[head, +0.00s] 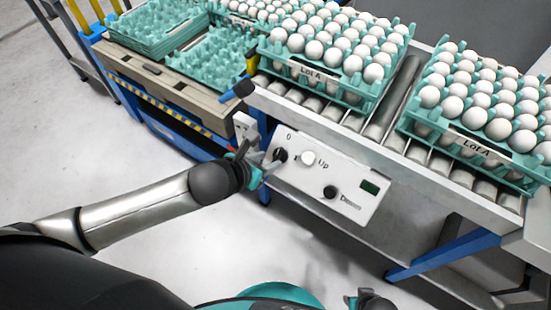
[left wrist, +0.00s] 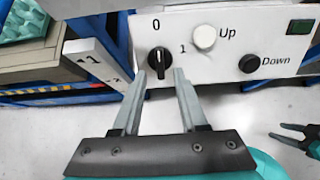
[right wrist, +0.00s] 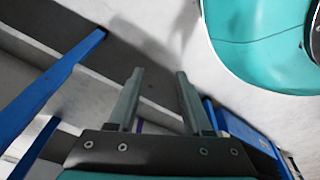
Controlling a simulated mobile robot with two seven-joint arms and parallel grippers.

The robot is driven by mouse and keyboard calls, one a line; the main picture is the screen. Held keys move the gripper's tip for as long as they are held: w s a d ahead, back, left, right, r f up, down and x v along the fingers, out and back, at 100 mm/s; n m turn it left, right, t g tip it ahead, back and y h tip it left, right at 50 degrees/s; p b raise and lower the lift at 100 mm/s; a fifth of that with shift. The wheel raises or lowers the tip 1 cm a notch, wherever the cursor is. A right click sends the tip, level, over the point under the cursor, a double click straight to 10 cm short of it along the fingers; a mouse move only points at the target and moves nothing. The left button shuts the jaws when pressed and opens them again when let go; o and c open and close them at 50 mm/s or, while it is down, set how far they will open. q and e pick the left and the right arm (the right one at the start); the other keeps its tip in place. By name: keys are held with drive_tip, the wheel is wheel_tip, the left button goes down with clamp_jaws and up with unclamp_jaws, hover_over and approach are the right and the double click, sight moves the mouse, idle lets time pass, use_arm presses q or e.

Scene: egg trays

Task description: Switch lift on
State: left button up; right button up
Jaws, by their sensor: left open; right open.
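The white control panel (head: 335,180) on the front of the conveyor has a black rotary switch (head: 280,155). In the left wrist view the switch (left wrist: 159,60) lies below the 0 label, with 1 marked to its right; its pointer appears to face 0. A white Up button (left wrist: 204,37) and a black Down button (left wrist: 249,64) are to its right. My left gripper (head: 268,167) is open at the panel, its fingertips (left wrist: 160,73) on either side of the switch's lower part; contact cannot be told. My right gripper (right wrist: 154,73) is open and empty, low down, away from the panel.
A small dark green display (head: 370,187) is at the panel's right. Egg-filled trays labelled Lot A (head: 318,77) stand on the roller conveyor. Empty teal trays (head: 207,60) sit at the left. A white numbered block (left wrist: 92,62) is close left of my left gripper. Floor below is clear.

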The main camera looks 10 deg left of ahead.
sight(276, 157)
use_arm(q)
drive_tip(key=shift+b+x, duration=0.65)
drive_tip(key=shift+x, duration=0.1)
drive_tip(key=x, duration=0.3)
drive_tip(key=shift+b, duration=0.3)
drive_tip(key=shift+w+d+f, duration=0.1)
drive_tip(key=shift+w, duration=0.1)
drive_tip(key=shift+f, duration=0.1)
use_arm(e)
drive_tip(key=r, duration=0.1)
drive_tip(key=w+a+r, duration=0.1)
drive_tip(key=r, duration=0.1)
drive_tip(key=w+a+r, duration=0.1)
drive_tip(key=shift+w+a+r, duration=0.15)
drive_tip(key=shift+w+a, duration=0.05)
use_arm(q)
drive_tip(key=shift+c, duration=0.2)
drive_tip(key=c, duration=0.5)
